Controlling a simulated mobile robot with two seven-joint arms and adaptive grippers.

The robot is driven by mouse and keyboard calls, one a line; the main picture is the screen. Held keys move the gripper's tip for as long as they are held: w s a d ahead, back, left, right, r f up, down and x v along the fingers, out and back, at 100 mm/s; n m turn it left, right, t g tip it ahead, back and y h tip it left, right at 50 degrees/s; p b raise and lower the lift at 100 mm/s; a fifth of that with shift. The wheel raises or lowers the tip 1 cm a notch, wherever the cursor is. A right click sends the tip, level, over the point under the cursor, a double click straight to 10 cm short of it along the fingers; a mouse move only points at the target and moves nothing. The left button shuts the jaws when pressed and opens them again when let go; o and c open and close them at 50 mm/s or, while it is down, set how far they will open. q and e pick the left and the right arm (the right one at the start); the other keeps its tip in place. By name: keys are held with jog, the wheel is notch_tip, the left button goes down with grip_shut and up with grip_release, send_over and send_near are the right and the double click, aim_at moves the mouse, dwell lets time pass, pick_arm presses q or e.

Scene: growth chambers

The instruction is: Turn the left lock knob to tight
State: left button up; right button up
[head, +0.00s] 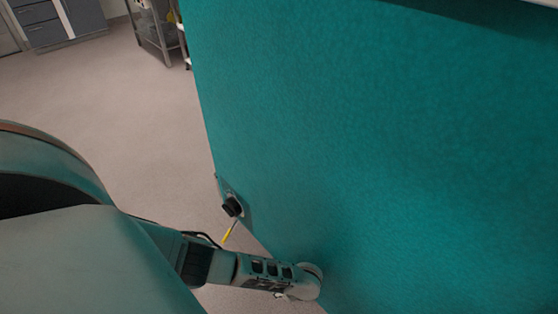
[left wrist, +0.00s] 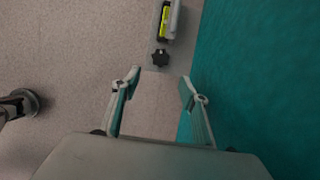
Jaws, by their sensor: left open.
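In the left wrist view, a black star-shaped lock knob (left wrist: 160,58) sits at the end of a grey bracket beside the teal panel. A yellow-green strip (left wrist: 164,22) lies along that bracket. My left gripper (left wrist: 159,77) is open and empty. Its two fingertips are apart, just short of the knob, and the knob appears in line with the gap between them. I cannot tell the knob's tightness. My right gripper is in neither view.
A large teal panel (head: 380,130) fills the right of the head view. A black fitting (head: 232,206) is on its lower left edge, near a small yellow piece (head: 229,232). Open floor (head: 110,110) lies left. A metal rack (head: 155,35) and grey drawers (head: 60,20) stand far back.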

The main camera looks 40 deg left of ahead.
pick_arm(q)
jog(key=f, duration=0.1)
jog(key=a+f+b, duration=0.1)
jog(key=a+f, duration=0.1)
jog(key=shift+s+f+m+b, duration=0.1)
jog(key=shift+s+m+b, duration=0.25)
jog(key=shift+m+b, duration=0.05)
jog(key=b+x, duration=0.2)
jog(key=x, duration=0.2)
jog(key=shift+w+a+f, duration=0.1)
jog(key=shift+a, duration=0.1)
jog(key=shift+w+f+b, duration=0.1)
jog(key=shift+w+b, duration=0.15)
jog(key=shift+b, duration=0.05)
jog(key=shift+w, duration=0.1)
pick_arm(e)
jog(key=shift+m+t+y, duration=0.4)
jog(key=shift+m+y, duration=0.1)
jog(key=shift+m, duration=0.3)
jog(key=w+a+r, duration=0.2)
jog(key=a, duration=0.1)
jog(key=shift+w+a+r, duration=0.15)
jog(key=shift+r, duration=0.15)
pick_arm(q)
jog(key=c, duration=1.1)
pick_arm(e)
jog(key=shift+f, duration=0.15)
